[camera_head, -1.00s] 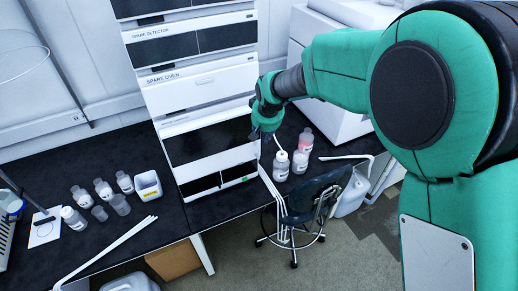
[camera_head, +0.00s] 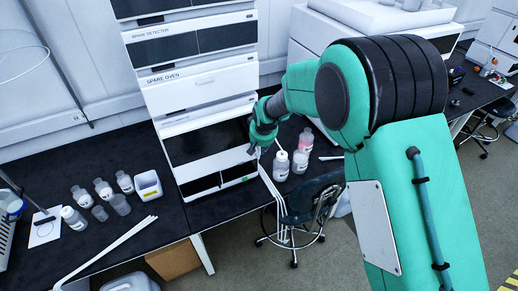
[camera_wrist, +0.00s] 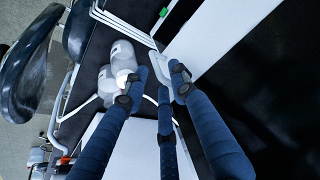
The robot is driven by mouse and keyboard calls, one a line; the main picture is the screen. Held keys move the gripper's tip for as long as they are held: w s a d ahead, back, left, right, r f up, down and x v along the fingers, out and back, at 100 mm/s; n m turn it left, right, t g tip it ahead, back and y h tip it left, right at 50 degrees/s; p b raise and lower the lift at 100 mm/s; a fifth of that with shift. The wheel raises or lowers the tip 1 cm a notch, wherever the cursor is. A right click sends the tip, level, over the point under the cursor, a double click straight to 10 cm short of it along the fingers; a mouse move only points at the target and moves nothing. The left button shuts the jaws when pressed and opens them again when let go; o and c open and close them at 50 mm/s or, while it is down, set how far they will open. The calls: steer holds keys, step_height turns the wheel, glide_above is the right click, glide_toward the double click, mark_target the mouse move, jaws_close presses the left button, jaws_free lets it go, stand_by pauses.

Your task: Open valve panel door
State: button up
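The instrument stack stands on a black bench in the head view. Below the unit marked SPARE OVEN (camera_head: 203,84) is a unit with a wide dark front panel (camera_head: 205,145) in a white frame; it looks shut. No valve label is readable on it. My gripper (camera_head: 252,149) is at the right edge of this unit, fingers pointing down. In the wrist view my gripper (camera_wrist: 160,74) has its blue fingers apart, with a pale edge or tab (camera_wrist: 159,66) showing between the tips. Contact cannot be told. A white frame (camera_wrist: 222,28) and dark panel (camera_wrist: 275,85) fill the right side.
A dark chair (camera_head: 314,200) is in front. Small bottles (camera_head: 104,190) and a white container (camera_head: 148,185) stand left.

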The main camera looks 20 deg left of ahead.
steer(key=shift+w+a+f, duration=0.15)
steer(key=shift+w+f, duration=0.05)
steer(key=shift+f, duration=0.35)
jaws_close()
steer(key=shift+s, duration=0.25)
